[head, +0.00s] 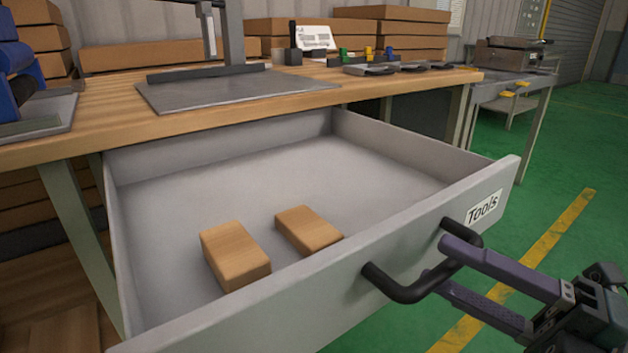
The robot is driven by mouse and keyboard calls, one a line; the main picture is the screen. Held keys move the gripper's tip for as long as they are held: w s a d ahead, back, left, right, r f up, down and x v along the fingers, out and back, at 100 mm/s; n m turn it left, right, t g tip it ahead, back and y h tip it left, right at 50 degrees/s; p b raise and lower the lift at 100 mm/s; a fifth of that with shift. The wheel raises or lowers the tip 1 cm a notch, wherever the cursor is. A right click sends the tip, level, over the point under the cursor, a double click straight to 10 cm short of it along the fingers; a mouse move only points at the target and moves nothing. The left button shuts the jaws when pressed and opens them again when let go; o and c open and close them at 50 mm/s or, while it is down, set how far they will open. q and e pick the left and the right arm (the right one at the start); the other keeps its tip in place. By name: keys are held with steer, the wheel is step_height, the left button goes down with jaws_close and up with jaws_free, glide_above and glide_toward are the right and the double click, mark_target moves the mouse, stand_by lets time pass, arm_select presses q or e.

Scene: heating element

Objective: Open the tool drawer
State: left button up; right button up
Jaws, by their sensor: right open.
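The tool drawer (220,160) is a large grey drawer under the wooden workbench, pulled far out. Its front carries a "Tools" label (484,207) and a black bar handle (400,291). Two wooden blocks lie on the drawer floor, one on the left (234,256) and one on the right (308,231). My right gripper (437,265) comes in from the lower right. Its fingers are apart, with the right part of the handle between or beside them; I cannot tell whether they touch it. My left gripper is not in view.
The wooden bench top (100,122) is above the drawer, with a grey plate (230,90) on it. Cardboard boxes (390,35) stand at the back. A metal side table (512,92) stands at the right. The green floor (575,160) there is clear.

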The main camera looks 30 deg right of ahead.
steer(key=v, duration=0.9)
